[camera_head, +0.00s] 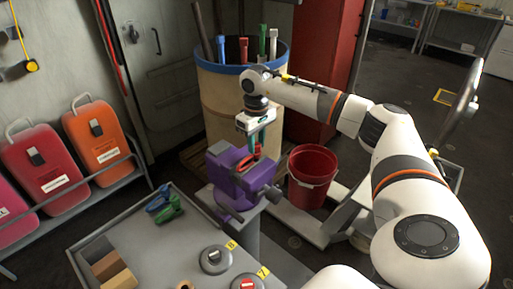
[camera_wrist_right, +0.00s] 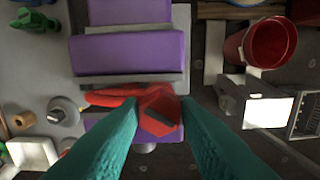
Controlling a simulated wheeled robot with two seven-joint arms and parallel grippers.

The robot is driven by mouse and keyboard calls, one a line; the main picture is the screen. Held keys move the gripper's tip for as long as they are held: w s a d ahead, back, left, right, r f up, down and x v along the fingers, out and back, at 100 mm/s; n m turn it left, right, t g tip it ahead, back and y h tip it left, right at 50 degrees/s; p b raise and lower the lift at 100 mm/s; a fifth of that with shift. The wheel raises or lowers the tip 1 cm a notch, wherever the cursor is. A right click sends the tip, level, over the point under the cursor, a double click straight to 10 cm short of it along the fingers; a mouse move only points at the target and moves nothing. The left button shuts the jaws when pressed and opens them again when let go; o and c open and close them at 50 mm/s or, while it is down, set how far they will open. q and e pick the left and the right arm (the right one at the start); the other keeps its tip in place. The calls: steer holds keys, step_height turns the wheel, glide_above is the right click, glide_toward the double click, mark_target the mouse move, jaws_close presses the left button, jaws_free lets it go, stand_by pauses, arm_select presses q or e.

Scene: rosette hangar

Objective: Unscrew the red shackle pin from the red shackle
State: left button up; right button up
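The red shackle (camera_head: 246,165) is held in the purple vise (camera_head: 240,180), lying across the jaws. In the right wrist view, the red shackle (camera_wrist_right: 108,97) shows at the front jaw of the vise (camera_wrist_right: 130,52). The red shackle pin (camera_wrist_right: 160,112) has a broad head with a dark slot or bar on it. My right gripper (camera_head: 257,146) reaches down over the vise. Its teal fingers (camera_wrist_right: 160,103) stand on either side of the pin head, which fills the gap between them, so it looks shut on it. The pin's shank is hidden. My left gripper is out of view.
A red bucket (camera_head: 312,175) stands right of the vise; a blue-rimmed barrel (camera_head: 215,105) with upright tools stands behind. A grey table (camera_head: 185,240) in front holds blue and green shackles (camera_head: 165,205), blocks and round weights.

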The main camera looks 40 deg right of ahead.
mark_target(256, 145)
steer(key=o, duration=0.3)
steer(key=shift+o, duration=0.2)
steer(key=shift+r+p, duration=1.45)
steer(key=shift+r, duration=0.65)
steer(key=shift+f, duration=0.1)
